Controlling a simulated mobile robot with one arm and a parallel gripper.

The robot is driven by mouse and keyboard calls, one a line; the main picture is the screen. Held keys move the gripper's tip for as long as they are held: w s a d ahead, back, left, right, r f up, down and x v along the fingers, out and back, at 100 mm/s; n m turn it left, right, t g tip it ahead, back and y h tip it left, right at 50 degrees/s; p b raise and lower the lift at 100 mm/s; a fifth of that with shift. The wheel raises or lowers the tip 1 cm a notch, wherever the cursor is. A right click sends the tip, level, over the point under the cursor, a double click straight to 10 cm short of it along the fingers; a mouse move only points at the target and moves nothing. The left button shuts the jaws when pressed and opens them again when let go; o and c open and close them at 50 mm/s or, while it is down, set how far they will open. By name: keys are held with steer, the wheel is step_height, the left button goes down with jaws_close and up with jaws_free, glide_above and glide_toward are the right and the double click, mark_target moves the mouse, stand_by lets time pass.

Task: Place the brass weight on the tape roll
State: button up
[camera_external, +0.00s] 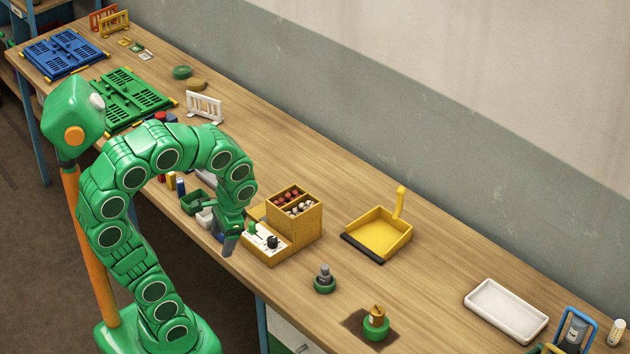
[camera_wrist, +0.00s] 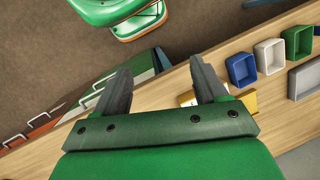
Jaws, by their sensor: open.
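A brass-coloured weight (camera_external: 376,312) stands upright, apparently on or in a green ring (camera_external: 377,332), which looks like a tape roll, on a dark brown patch near the table's front edge. I cannot tell whether it rests on top or inside. A grey weight (camera_external: 324,274) sits similarly in another green ring (camera_external: 325,288) to its left. My gripper (camera_external: 229,246) hangs left of both, by the front edge, beside the yellow box. In the wrist view my gripper (camera_wrist: 162,84) is open and empty, its fingers apart over the table edge and floor. Neither weight shows there.
A yellow box with compartments (camera_external: 308,226) stands right of my gripper. A yellow dustpan (camera_external: 379,235) and white tray (camera_external: 497,308) lie further right. Small blue (camera_wrist: 242,69) and white bins (camera_wrist: 269,56) sit near my gripper. Table between dustpan and tray is clear.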

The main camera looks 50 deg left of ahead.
steer(key=s+n, duration=0.1)
steer(key=s+n+h, duration=0.1)
steer(key=s, duration=0.1)
steer(key=s+d+n+h, duration=0.1)
steer(key=s, duration=0.1)
steer(key=shift+s+f, duration=0.15)
steer(key=shift+s, duration=0.1)
stand_by(1.0)
